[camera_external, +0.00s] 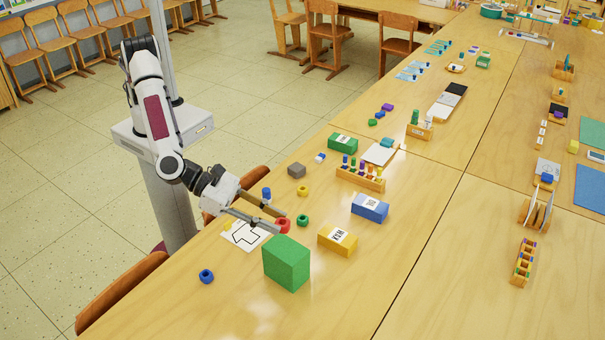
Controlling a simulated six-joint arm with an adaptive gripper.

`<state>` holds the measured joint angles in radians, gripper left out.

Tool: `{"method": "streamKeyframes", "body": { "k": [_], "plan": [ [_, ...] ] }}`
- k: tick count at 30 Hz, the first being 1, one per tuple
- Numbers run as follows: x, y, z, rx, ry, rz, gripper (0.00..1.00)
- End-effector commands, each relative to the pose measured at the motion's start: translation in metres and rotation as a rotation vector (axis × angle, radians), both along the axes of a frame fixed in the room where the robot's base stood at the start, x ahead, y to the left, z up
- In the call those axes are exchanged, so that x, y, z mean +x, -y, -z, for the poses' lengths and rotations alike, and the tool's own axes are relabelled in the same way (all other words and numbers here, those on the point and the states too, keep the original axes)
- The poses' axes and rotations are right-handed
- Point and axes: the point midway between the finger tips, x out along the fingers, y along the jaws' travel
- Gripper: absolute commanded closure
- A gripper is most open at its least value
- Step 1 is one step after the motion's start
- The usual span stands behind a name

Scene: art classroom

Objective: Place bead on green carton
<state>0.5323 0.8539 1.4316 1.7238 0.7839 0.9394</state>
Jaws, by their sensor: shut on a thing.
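A red bead (283,226) is between the fingertips of my gripper (281,219), which is shut on it. The bead appears just behind the top edge of a large plain green carton (287,265) near the front of the table. From this angle I cannot tell how high the bead is above the table. A smaller green box (342,143) with a white label lies farther back. A green bead (303,220), a yellow bead (303,191) and a blue bead (206,276) lie on the table.
A yellow box (337,240) and a blue box (369,208) lie right of the carton. A white card with a black outline (246,235) lies under my gripper. The table's front is clear.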

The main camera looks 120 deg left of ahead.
Motion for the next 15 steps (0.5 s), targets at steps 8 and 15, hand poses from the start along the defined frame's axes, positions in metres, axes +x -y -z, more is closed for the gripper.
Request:
{"method": "streamKeyframes", "body": {
  "k": [8, 15],
  "plan": [
    [-0.015, -0.027, 0.003, 0.001, -0.001, -0.074, 0.85],
    [-0.014, -0.027, 0.003, 0.001, -0.001, -0.069, 0.85]
  ]
}}
